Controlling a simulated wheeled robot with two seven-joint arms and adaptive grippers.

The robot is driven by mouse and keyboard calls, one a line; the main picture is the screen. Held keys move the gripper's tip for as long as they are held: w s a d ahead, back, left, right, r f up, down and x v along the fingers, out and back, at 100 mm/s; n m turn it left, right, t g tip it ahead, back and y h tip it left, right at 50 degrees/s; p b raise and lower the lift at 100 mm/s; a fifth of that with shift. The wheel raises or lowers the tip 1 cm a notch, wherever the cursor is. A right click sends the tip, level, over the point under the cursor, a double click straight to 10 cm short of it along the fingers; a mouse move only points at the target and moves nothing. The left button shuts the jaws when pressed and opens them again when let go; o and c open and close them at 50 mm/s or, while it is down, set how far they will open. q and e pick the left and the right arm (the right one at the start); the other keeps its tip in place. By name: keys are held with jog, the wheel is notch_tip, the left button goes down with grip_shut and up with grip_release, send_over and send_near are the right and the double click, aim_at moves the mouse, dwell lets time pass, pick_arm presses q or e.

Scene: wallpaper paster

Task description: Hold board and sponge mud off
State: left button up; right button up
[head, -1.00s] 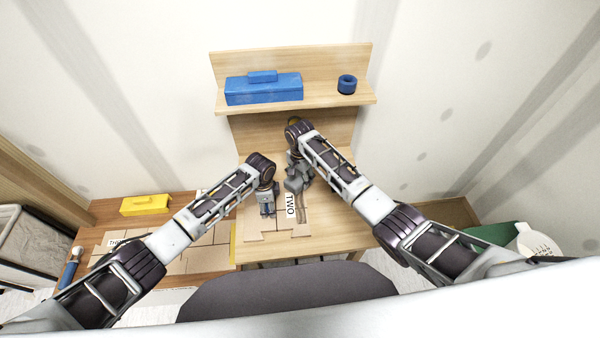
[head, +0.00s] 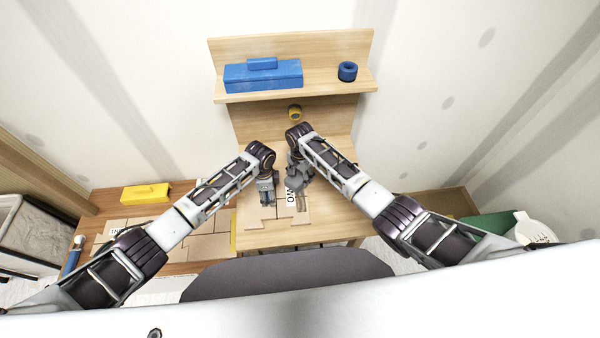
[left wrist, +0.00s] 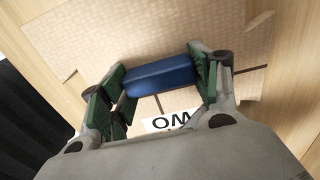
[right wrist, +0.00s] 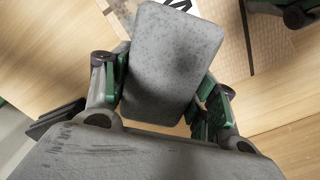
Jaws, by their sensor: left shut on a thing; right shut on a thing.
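The board (head: 262,217), a pale tan sheet with a white "TWO" label (head: 290,197), lies on the wooden desk. It also shows in the left wrist view (left wrist: 90,45). My left gripper (head: 267,198) is shut on a blue block (left wrist: 158,76) over the board; whether the block is fixed to it I cannot tell. My right gripper (head: 299,182) is shut on a grey speckled sponge (right wrist: 172,60) at the board's right part, partly over the label. Contact between sponge and board cannot be made out. A brownish streak, perhaps mud, (head: 302,204) shows by the sponge.
A shelf (head: 340,88) above the desk holds a blue box (head: 262,76) and a blue ring (head: 347,71). A yellow roll (head: 295,113) is at the desk's back. At left, a lower bench holds tan sheets (head: 205,248) and a yellow block (head: 146,193). The desk's right side is clear.

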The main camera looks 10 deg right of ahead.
aim_at(304, 211)
pick_arm(q)
jog(key=shift+s+f, duration=0.2)
pick_arm(e)
jog(key=shift+s+a, duration=0.1)
jog(key=shift+s, duration=6.85)
pick_arm(q)
jog(key=shift+w+r, duration=0.1)
pick_arm(e)
jog(key=shift+w, duration=7.65)
jog(key=shift+s+r, duration=0.1)
jog(key=shift+r, duration=3.95)
jog(key=o, duration=0.6)
jog(key=c, duration=0.5)
pick_arm(q)
jog(key=o, duration=1.4)
jog(key=shift+w, duration=0.1)
jog(key=shift+r, duration=0.2)
notch_tip(304, 211, up, 12)
jog(key=shift+f, duration=0.15)
